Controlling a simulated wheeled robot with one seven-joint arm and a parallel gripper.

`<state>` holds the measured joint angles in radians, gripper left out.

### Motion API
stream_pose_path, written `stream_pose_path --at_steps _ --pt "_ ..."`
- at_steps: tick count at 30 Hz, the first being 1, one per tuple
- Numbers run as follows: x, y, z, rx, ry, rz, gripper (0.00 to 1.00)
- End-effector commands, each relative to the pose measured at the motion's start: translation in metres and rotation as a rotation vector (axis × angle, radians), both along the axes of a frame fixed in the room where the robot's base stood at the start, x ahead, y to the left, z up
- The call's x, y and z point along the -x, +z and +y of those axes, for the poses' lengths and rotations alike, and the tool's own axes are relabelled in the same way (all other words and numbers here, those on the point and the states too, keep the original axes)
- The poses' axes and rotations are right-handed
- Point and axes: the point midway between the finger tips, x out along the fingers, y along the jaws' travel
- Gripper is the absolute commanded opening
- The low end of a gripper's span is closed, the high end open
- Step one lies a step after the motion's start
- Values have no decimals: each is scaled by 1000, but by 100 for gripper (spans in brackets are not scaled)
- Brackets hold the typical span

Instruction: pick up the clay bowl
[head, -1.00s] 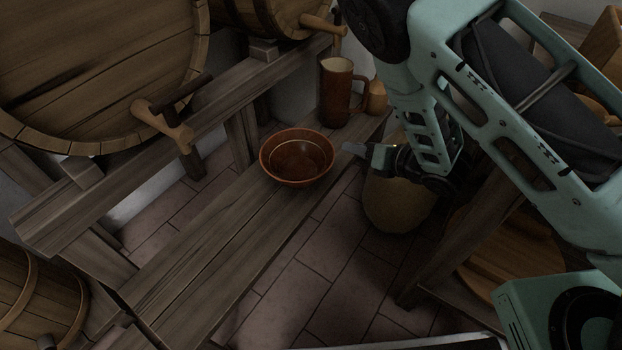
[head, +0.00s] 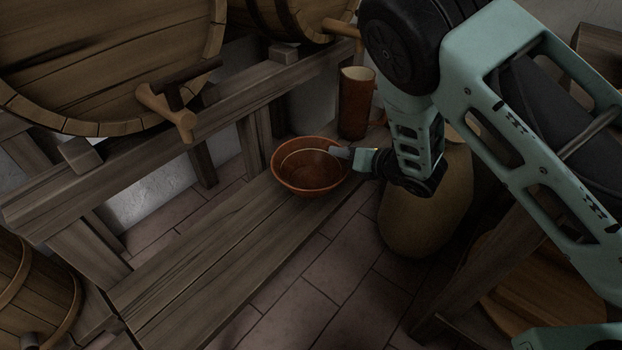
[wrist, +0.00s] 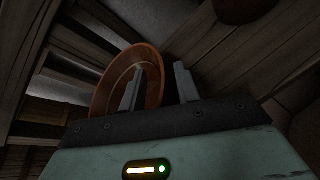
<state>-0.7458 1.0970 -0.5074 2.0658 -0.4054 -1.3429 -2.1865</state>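The clay bowl (head: 296,182) is reddish brown and stands upright on a low wooden bench (head: 215,262) in the head view. My gripper (head: 338,152) is at the bowl's right rim, with a fingertip showing over the inside of the bowl. In the wrist view the bowl (wrist: 104,84) is at upper left. The two fingers of my gripper (wrist: 160,85) are apart there. The left finger overlaps the bowl's inside and the right finger is outside it, so the near wall lies between them. A gap shows between the right finger and the wall.
A brown jug (head: 354,104) stands on the bench behind the bowl. A large rounded jar or sack (head: 425,215) is right of the bench, below my arm. Barrels with wooden taps (head: 168,110) rest on a rack at left. The bench's near part is clear.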

Motion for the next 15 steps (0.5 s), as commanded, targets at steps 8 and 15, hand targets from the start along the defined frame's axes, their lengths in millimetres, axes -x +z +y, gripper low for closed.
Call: stream_pose_path --at_steps 8,15 --pt "-6 -2 6 1 -1 0 32" --pt "-6 -2 6 1 -1 0 0"
